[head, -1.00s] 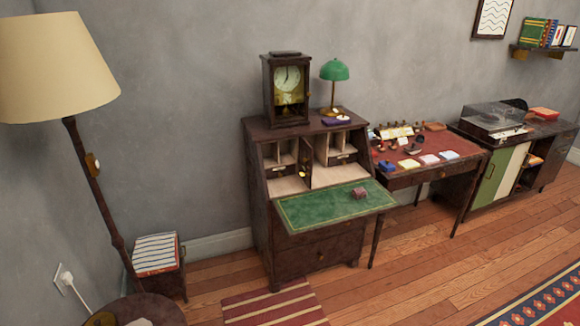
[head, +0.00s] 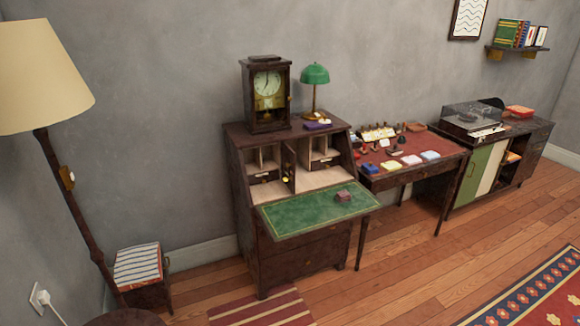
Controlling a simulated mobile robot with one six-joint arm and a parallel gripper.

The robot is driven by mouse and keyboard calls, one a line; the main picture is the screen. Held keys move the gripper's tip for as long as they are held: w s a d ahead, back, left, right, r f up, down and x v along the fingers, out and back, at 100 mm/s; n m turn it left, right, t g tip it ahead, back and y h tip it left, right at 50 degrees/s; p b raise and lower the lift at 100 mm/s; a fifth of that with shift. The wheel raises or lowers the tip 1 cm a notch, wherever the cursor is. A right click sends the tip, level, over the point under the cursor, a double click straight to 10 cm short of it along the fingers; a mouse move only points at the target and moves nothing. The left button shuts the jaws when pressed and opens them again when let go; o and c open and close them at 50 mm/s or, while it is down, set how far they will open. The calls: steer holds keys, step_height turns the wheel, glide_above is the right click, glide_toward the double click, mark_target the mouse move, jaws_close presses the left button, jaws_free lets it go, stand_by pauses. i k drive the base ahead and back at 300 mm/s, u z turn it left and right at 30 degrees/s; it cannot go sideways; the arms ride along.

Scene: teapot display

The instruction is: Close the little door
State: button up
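The little door (head: 288,164) is a narrow dark wood panel with a small brass knob, in the middle of the writing desk's (head: 245,185) row of compartments. It appears to stand swung outward, seen nearly edge-on; the space behind it is mostly hidden. The desk's green-topped flap (head: 300,214) is folded down in front, with a small reddish object (head: 343,196) on it near the right. A dark clock (head: 267,95) with a glazed front stands on top of the desk. My gripper is not in view.
A green lamp (head: 314,75) stands beside the clock. A red-topped table (head: 440,158) and a record-player cabinet (head: 530,135) stand to the right. A floor lamp (head: 40,80) and a box (head: 142,265) are on the left.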

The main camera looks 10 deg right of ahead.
mark_target(288, 154)
steer(key=i, duration=0.9)
steer(key=u, duration=4.15)
steer(key=i, duration=0.1)
steer(key=z, duration=2.6)
steer(key=i, duration=0.3)
steer(key=u, duration=0.05)
